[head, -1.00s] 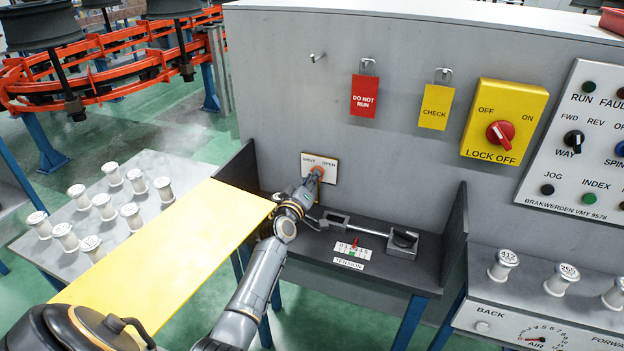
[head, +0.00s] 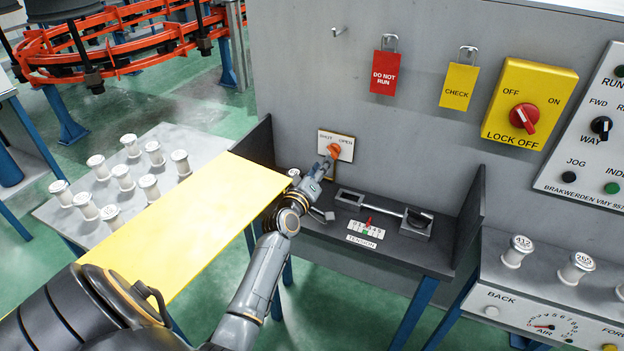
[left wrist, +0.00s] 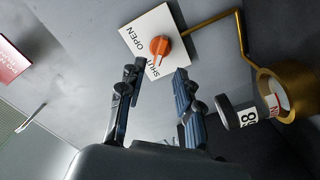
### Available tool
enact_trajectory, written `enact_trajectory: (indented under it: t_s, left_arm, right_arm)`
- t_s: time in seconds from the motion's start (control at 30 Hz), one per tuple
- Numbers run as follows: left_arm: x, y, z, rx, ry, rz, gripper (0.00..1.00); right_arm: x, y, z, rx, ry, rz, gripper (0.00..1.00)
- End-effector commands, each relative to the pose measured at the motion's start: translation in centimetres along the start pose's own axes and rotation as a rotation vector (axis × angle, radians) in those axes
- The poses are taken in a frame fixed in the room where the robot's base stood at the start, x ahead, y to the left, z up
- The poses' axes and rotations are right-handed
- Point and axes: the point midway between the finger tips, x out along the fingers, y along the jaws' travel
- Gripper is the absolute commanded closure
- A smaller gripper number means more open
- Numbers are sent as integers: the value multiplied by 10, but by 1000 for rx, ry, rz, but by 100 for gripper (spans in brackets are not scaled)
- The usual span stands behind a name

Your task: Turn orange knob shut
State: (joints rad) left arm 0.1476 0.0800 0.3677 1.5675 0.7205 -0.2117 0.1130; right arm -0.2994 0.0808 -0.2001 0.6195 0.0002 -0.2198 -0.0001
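The orange knob (head: 334,151) sits on a white plate (head: 345,141) marked SHUT and OPEN, on the grey panel's upright face. In the left wrist view the knob (left wrist: 160,46) lies just past my fingertips, roughly between their lines, with a visible gap. Which word the knob points to is hard to tell. My left gripper (head: 322,170) is in front of and just below the knob; in the left wrist view my left gripper (left wrist: 158,72) is open and empty, its two fingers apart. My right gripper is not in view.
A brass bracket (left wrist: 275,80) and a numbered cylinder (left wrist: 240,115) are close right of the fingers in the wrist view. A dark shelf (head: 440,262) with a tension slider is below the knob. A yellow board (head: 190,235) is left of my arm. Red (head: 384,72) and yellow (head: 459,86) tags hang right.

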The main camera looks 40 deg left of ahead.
Motion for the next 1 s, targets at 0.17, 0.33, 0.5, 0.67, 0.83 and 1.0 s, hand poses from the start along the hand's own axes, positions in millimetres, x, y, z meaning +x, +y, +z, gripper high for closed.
enact_trajectory:
  t_s: [0.17, 0.33, 0.5, 0.67, 0.83, 1.0]
  left_arm:
    - [-37, -1, 1, 0, -2, -2, 66]
    - [-57, -1, 0, 1, -1, -1, 66]
    - [-64, 0, 0, -1, 0, 0, 66]
    - [-64, 0, 0, -1, 0, 0, 66]
    - [-63, 0, 0, -1, 0, 0, 66]
    - [-64, 0, 1, 2, -4, 0, 66]
  right_arm:
    - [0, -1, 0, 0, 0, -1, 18]
    - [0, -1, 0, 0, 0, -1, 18]
    - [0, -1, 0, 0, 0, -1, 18]
    - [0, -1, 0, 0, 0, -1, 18]
    - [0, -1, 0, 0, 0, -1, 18]
    - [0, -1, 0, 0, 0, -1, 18]
